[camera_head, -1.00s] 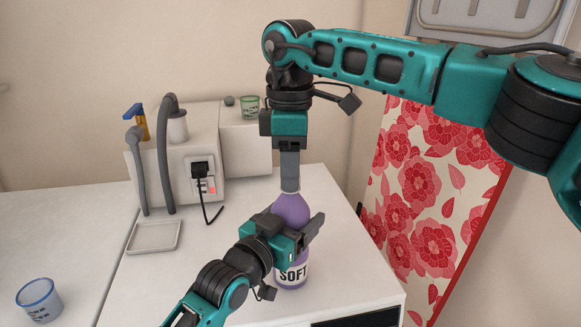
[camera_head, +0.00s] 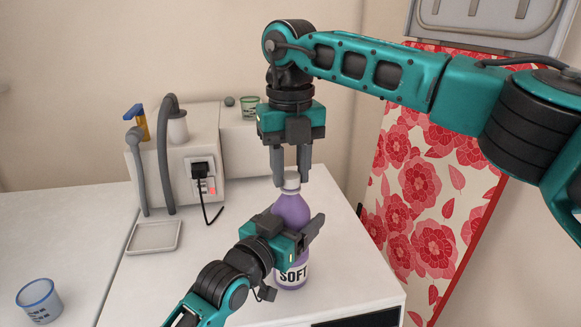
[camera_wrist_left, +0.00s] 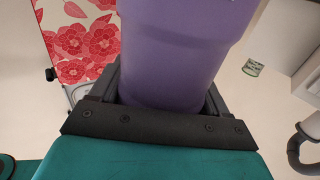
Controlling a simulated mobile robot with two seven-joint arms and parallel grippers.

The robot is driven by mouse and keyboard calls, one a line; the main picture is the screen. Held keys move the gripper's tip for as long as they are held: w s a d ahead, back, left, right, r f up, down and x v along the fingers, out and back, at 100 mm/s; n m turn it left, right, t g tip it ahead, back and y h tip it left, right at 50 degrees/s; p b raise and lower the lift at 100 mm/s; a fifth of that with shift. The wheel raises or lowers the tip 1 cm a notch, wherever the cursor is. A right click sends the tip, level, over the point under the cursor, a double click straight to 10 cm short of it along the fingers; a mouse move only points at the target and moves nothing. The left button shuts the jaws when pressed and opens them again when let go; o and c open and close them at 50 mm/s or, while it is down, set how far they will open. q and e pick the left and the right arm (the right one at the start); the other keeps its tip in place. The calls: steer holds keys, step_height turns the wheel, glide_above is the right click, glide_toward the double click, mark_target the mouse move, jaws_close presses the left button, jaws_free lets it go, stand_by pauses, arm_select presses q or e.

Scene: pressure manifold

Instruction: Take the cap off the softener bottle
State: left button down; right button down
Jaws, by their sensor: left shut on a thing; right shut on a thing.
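The purple softener bottle (camera_head: 291,211) stands upright on the white counter, with a label reading "SOFT". Its pale cap (camera_head: 291,182) is at the top of the neck. My left gripper (camera_head: 300,232) is shut around the bottle's body from the front left. In the left wrist view the purple bottle (camera_wrist_left: 185,50) fills the space between the fingers. My right gripper (camera_head: 290,172) points straight down from above, its two fingers on either side of the cap and shut on it. I cannot tell whether the cap has lifted from the neck.
A white appliance (camera_head: 180,150) with a grey hose and a black plug stands behind left. A shallow tray (camera_head: 154,237) and a glass cup (camera_head: 39,300) are at left. A green cup (camera_head: 249,106) is at the back. A red floral panel (camera_head: 425,220) stands right of the counter.

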steer(key=n, duration=0.3)
steer(key=shift+n, duration=0.4)
steer(key=n, duration=0.3)
steer(key=shift+n, duration=0.4)
steer(key=n, duration=1.4)
steer(key=shift+n, duration=0.3)
steer(key=n, duration=0.3)
steer(key=shift+n, duration=0.3)
steer(key=n, duration=0.4)
steer(key=shift+n, duration=0.3)
steer(key=shift+r, duration=0.25)
